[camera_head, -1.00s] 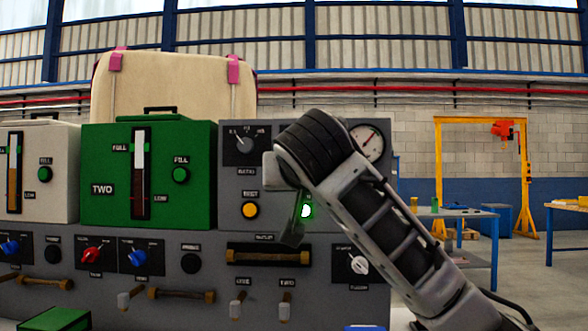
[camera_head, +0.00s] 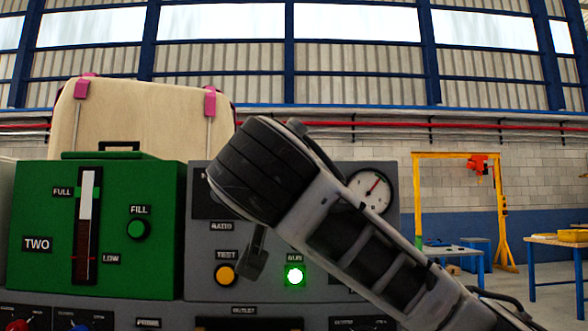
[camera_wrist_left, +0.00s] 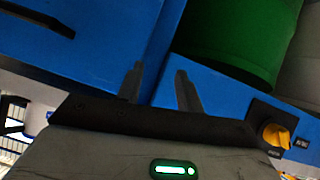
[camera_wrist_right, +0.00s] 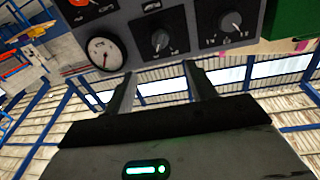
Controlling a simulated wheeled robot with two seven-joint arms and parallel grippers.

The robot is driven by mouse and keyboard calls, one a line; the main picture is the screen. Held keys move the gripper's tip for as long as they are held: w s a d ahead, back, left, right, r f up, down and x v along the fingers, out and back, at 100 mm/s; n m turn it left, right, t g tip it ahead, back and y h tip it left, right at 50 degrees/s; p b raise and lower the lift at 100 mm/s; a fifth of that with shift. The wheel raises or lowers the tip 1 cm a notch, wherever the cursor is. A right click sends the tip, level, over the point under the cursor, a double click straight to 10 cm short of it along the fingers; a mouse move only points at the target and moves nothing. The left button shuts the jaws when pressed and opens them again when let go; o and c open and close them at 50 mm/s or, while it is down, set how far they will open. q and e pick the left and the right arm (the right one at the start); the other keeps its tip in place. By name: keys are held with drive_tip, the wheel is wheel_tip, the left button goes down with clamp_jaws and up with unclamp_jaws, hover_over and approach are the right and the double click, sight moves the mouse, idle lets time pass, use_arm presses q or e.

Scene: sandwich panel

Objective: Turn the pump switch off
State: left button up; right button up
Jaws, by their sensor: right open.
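In the right wrist view a black rotary knob (camera_wrist_right: 160,38) with a pale pointer sits on the grey panel beside the gauge. Its label is not readable, so I cannot tell for sure that it is the pump switch. The head view of this spot is blocked by my right arm. My right gripper (camera_wrist_right: 159,70) is open and empty, its fingertips below this knob in that view; contact cannot be told. The green RUN lamp (camera_head: 295,276) is lit. My left gripper (camera_wrist_left: 159,69) shows open and empty in its wrist view, before blue surfaces.
A second knob (camera_wrist_right: 230,21) and a round gauge (camera_wrist_right: 103,53) flank the first knob. The head view shows a yellow TEST button (camera_head: 225,274) and the green unit TWO (camera_head: 110,225). A yellow knob (camera_wrist_left: 276,135) lies right of my left gripper.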

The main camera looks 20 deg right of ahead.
use_arm(q)
wheel_tip(320, 180, up, 7)
drive_tip(key=a+y+p, duration=0.1)
drive_tip(key=p, duration=0.8)
drive_tip(key=shift+s+a, duration=0.35)
drive_tip(key=shift+a, duration=0.05)
use_arm(e)
drive_tip(key=x, duration=1.4)
use_arm(q)
drive_tip(key=shift+r, duration=0.1)
use_arm(e)
drive_tip(key=shift+s+f, duration=0.1)
drive_tip(key=c, duration=1)
